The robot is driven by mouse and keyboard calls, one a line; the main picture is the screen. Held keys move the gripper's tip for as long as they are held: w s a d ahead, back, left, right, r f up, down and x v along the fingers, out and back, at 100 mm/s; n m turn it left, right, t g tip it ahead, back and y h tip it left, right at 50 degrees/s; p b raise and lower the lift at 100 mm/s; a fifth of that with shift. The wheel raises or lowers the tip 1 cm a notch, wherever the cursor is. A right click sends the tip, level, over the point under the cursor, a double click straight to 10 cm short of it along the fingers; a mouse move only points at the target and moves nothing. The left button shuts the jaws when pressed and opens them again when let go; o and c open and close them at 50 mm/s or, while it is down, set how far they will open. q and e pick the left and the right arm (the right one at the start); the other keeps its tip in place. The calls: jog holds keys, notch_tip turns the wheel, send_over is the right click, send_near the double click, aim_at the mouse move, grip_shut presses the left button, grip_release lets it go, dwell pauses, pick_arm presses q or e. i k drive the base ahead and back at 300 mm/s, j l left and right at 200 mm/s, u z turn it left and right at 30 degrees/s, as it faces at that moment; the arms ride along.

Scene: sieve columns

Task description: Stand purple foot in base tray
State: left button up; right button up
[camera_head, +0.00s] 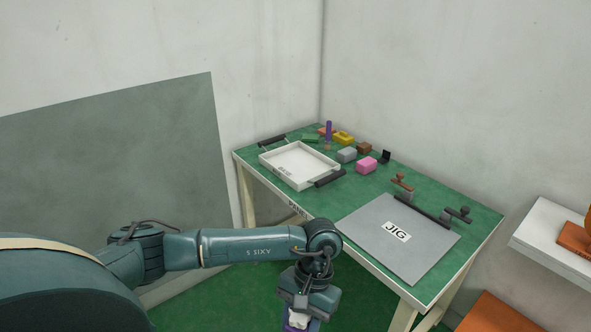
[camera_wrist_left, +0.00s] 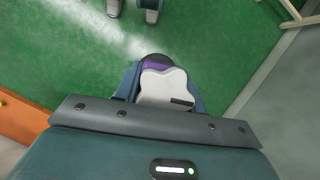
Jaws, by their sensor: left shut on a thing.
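My left gripper (camera_head: 298,312) hangs in front of the table, low at the bottom edge of the head view. It is shut on the purple foot, a piece with a white lobed face (camera_wrist_left: 163,86) and a purple part beside it; its lower end is cut off in the head view. The gripper is well apart from the tray, nearer and lower. My right gripper is not in view.
A grey JIG plate (camera_head: 375,243) covers the near right of the table (camera_head: 335,197). A white shelf (camera_head: 550,225) is at right.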

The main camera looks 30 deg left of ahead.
aim_at(298, 166)
jog(key=i+j+z, duration=0.35)
jog(key=j, duration=0.7)
jog(key=j+z, duration=0.4)
jog(key=j, duration=0.65)
jog(key=j+z, duration=0.35)
jog(key=j, duration=0.75)
jog(key=k, duration=0.05)
